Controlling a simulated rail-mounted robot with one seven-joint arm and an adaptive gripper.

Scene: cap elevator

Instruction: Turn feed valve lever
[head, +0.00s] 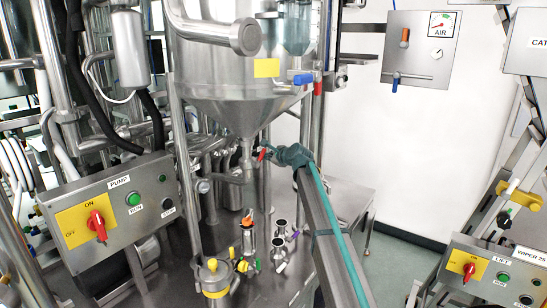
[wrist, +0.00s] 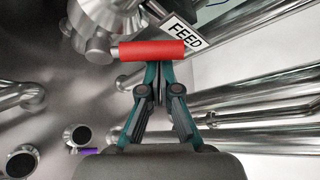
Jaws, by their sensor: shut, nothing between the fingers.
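The feed valve lever has a red handle (wrist: 152,50), which lies roughly level across the wrist view. A white FEED label (wrist: 181,34) is just behind its right end. In the head view the red lever (head: 263,154) is beside the outlet pipe under the steel hopper. My gripper (wrist: 159,66) is shut, with its teal fingers together and nothing between them. Its fingertips are right at the red handle, which covers their ends; I cannot tell if they touch it. In the head view my gripper (head: 271,149) reaches in from the right to the lever.
The steel hopper (head: 222,85) hangs above the lever. Pipes crowd the left side. A PUMP box (head: 112,215) is at left. There is open space to the right.

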